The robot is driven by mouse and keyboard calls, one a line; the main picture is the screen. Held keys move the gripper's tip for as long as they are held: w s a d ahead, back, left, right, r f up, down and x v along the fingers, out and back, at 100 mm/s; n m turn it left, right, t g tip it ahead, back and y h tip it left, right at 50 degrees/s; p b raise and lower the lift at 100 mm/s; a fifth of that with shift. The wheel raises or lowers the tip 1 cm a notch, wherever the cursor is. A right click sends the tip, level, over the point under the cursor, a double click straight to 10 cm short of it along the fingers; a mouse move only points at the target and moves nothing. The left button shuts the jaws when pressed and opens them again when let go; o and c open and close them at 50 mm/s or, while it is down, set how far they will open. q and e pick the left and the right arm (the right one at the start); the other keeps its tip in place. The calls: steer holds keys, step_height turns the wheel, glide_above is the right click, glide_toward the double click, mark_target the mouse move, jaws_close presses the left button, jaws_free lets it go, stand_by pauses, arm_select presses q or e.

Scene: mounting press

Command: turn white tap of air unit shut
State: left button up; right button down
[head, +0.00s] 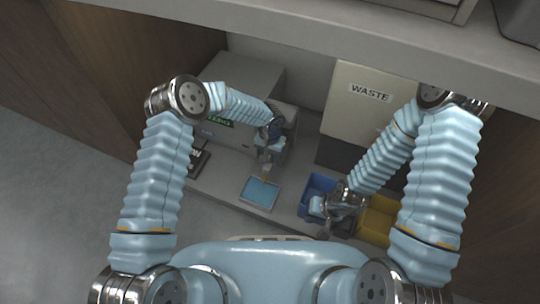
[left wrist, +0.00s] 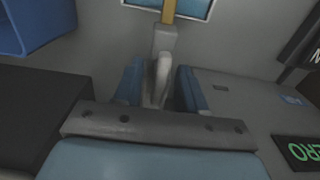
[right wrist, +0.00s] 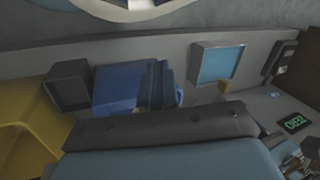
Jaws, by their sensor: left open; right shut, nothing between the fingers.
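The white tap (left wrist: 162,78) shows in the left wrist view as an upright pale lever, with a grey block and a yellow-brown bar (left wrist: 168,12) beyond it. My left gripper (left wrist: 160,72) is open, with one blue finger on each side of the tap; a gap shows, and I cannot tell if either finger touches it. In the head view my left gripper (head: 265,160) is at the front of the grey unit (head: 240,75), and the tap is too small to make out. My right gripper (right wrist: 158,82) is shut and empty, near the blue bin (right wrist: 112,88).
A blue-topped tray (head: 260,193) lies in front of the left gripper. A yellow bin (head: 378,220) stands right of the blue bin. A box marked WASTE (head: 365,100) stands behind them. A shelf edge (head: 300,38) runs above. A green display (left wrist: 298,152) shows at lower right in the left wrist view.

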arm_select(q)
steer(key=shift+f, duration=0.1)
jaws_close()
stand_by(0.4)
steer(key=m+b, duration=0.2)
steer(key=shift+f+m, duration=0.1)
steer(key=shift+m, duration=0.3)
steer(key=m+b, duration=0.2)
steer(key=m, duration=0.1)
steer(key=shift+m, duration=0.3)
steer(key=m+b, duration=0.1)
steer(key=m, duration=1)
steer(key=shift+m+b, duration=0.3)
steer(key=shift+b, duration=0.1)
